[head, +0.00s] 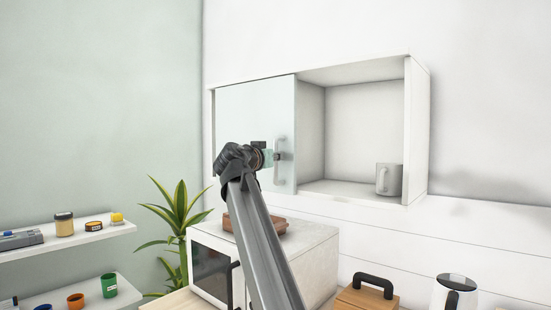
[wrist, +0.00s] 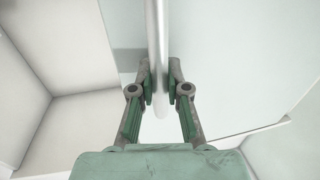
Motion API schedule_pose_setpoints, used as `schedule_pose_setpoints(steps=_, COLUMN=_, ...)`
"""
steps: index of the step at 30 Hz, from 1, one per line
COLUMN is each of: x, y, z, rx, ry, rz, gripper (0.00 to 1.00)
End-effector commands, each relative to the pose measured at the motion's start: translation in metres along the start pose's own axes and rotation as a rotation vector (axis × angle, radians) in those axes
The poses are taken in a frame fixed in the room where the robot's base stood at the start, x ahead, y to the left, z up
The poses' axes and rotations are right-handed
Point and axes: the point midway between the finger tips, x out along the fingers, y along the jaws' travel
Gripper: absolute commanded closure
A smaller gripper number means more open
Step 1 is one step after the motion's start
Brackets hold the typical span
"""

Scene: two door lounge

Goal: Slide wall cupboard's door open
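The wall cupboard (head: 417,130) is a white box on the wall. Its pale sliding door (head: 245,110) covers the left half, and the right half is open. A vertical bar handle (head: 281,145) sits near the door's right edge. My gripper (head: 272,157) is at this handle, with my arm rising from below. In the wrist view, the two fingers (wrist: 160,88) stand on either side of the handle bar (wrist: 157,45) and appear closed on it. The door surface (wrist: 235,60) fills the right of that view.
A grey mug (head: 389,179) stands inside the open half. Below are a white microwave (head: 315,262) with a brown item on top, a wooden box (head: 366,299) and a kettle (head: 454,292). A plant (head: 178,215) and shelves (head: 75,236) are at left.

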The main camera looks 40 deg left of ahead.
Motion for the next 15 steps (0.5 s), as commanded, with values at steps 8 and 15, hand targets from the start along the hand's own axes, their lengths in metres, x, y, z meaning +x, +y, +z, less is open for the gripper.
schedule_pose_setpoints(steps=8, x=0.0001, y=0.0006, z=-0.0004, rx=0.0, ry=0.0, rz=0.001, gripper=0.59)
schedule_pose_setpoints(steps=15, x=-0.0048, y=0.0007, z=0.0001, rx=0.0, ry=0.0, rz=0.0, gripper=0.59)
